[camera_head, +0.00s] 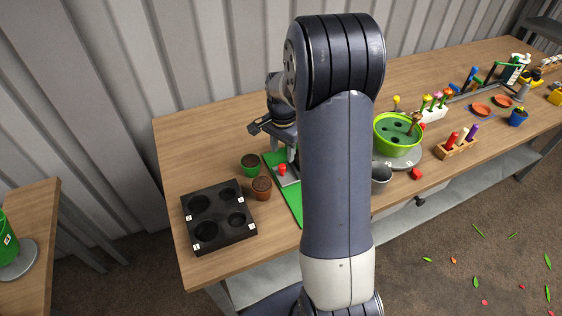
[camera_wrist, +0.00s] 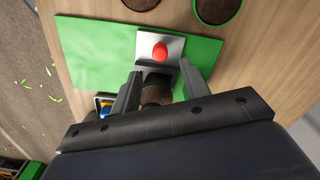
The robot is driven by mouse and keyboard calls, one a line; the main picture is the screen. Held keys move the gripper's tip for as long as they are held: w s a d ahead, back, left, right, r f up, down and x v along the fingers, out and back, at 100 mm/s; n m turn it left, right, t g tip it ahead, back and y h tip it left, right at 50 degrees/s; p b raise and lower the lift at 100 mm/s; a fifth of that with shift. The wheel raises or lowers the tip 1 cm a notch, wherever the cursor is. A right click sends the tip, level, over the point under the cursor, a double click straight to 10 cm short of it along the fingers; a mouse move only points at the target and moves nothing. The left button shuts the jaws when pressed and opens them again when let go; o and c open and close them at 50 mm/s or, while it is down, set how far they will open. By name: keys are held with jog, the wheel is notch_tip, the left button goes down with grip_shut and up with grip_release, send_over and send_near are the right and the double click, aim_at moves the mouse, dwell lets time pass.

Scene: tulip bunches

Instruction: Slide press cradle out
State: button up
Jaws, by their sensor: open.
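The press cradle appears to be the light grey plate (camera_head: 290,178) with a red knob (camera_head: 282,169) on the green mat (camera_head: 290,205). In the wrist view the grey plate (camera_wrist: 146,47) and its red knob (camera_wrist: 160,52) lie just ahead of my fingertips. My gripper (camera_wrist: 160,72) is open, one finger on each side of the plate's near end. It also shows in the head view (camera_head: 287,152), above the mat. A dark brown round thing (camera_wrist: 157,92) shows between the fingers; I cannot tell whether they touch it. My arm hides part of the mat.
A green pot (camera_head: 250,166) and a brown pot (camera_head: 261,188) stand left of the mat. A black tray with round holes (camera_head: 232,236) is at the front left. A green bowl (camera_head: 398,150) and a grey cup (camera_head: 380,186) stand right of my arm.

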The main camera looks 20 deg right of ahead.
aim_at(282, 166)
notch_tip(282, 166, down, 7)
jog(key=shift+r, duration=0.2)
grip_shut()
dwell(0.5)
